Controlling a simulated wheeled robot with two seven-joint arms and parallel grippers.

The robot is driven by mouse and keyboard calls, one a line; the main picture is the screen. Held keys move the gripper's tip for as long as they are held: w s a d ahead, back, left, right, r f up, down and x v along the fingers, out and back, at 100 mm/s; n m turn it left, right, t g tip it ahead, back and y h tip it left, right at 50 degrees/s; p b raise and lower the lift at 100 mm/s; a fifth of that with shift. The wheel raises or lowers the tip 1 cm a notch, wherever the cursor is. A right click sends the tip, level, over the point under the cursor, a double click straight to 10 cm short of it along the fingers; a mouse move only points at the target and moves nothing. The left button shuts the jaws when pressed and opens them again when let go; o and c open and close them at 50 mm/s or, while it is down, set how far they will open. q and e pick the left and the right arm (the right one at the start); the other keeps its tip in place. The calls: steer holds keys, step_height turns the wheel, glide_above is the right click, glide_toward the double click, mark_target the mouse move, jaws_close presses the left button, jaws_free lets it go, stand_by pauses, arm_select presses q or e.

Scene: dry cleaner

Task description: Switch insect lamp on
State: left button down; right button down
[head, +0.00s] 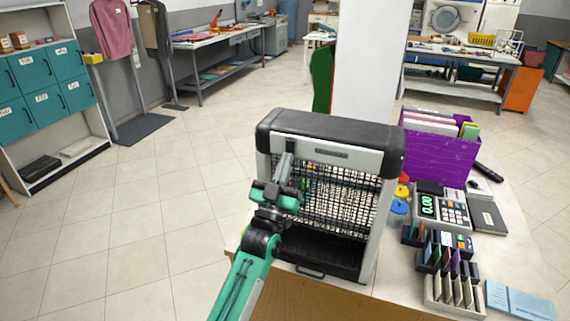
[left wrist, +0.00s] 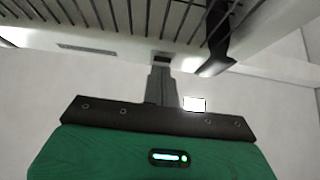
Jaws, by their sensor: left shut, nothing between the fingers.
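The insect lamp (head: 330,131) is a grey box with a black rounded top and a black wire grid across its front. It stands upright on the counter in the head view. No glow shows behind the grid. My left gripper (head: 288,156) is shut and empty, with its fingers pointing up at the upper left of the lamp's front frame. In the left wrist view, the closed fingertips (left wrist: 161,68) are at a small dark switch-like part (left wrist: 161,57) on the pale frame. I cannot tell whether they touch it. My right gripper is not in view.
A purple box of folders (head: 437,155) stands right of the lamp. A calculator-like register (head: 441,210), card holders (head: 455,290) and small jars (head: 398,210) crowd the counter's right side. The wooden counter front (head: 330,303) is bare. Open tiled floor lies to the left.

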arm_select(q)
steer(key=shift+w+d+f+t+b, duration=0.1)
steer(key=shift+w+t+b, duration=0.25)
steer(key=shift+b, duration=0.75)
steer(key=b+v, duration=0.4)
steer(key=v, duration=1)
steer(key=shift+b, duration=0.3)
